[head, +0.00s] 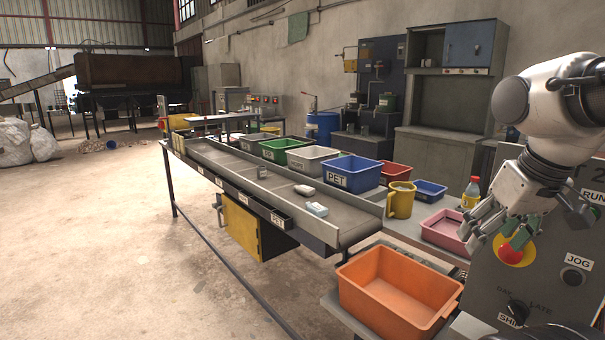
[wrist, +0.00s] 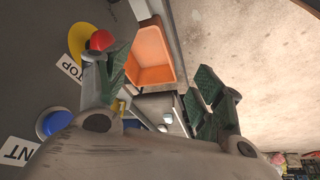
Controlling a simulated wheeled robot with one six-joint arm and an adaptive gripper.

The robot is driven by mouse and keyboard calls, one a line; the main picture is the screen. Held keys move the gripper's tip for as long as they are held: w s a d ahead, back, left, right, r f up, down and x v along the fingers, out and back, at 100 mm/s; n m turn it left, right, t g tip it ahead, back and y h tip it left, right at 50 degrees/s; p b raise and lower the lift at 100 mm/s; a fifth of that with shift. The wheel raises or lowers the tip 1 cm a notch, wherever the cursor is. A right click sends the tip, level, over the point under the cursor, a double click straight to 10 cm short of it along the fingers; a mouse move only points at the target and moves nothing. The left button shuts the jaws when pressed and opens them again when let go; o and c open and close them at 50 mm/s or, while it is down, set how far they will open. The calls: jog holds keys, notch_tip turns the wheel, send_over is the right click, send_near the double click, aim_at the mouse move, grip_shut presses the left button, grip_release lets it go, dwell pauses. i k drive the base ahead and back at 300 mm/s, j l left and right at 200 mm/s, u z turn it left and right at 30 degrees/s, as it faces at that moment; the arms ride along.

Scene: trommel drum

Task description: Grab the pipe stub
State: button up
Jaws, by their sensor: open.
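My gripper (head: 498,228) is open and empty at the right, in front of the grey control panel. In the wrist view my gripper (wrist: 163,82) has its two green-padded fingers spread apart, with nothing between them. On the conveyor belt (head: 233,165) stands a small grey piece (head: 262,172), which may be the pipe stub; it is too small to be sure. A white rounded item (head: 304,190) and a pale blue-white box (head: 316,209) lie nearer on the belt. My gripper is well apart from all of these.
An orange bin (head: 365,310) stands at the belt's near end; it also shows in the wrist view (wrist: 152,77). A blue PET bin (head: 352,172), a yellow mug (head: 400,200) and a pink tray (head: 440,232) line the right side. A red stop button (head: 512,252) is close to my gripper.

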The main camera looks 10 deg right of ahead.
aim_at(262, 171)
jog(key=i+u, duration=0.15)
jog(key=u, duration=0.2)
jog(key=i+j+z, duration=0.1)
jog(key=i+j, duration=0.3)
jog(key=i+j+z, duration=0.1)
jog(key=i+j, duration=0.3)
jog(key=i, duration=0.15)
jog(key=i+j, duration=0.4)
jog(key=i+j+z, duration=0.15)
jog(key=i+j, duration=0.3)
jog(key=i+j+z, duration=0.1)
jog(key=i+j, duration=0.3)
jog(key=j, duration=0.15)
jog(key=i+j+z, duration=0.1)
jog(key=i+j, duration=0.3)
jog(key=j, duration=0.15)
jog(key=i+j, duration=0.4)
jog(key=j, duration=0.15)
jog(key=l+z, duration=0.05)
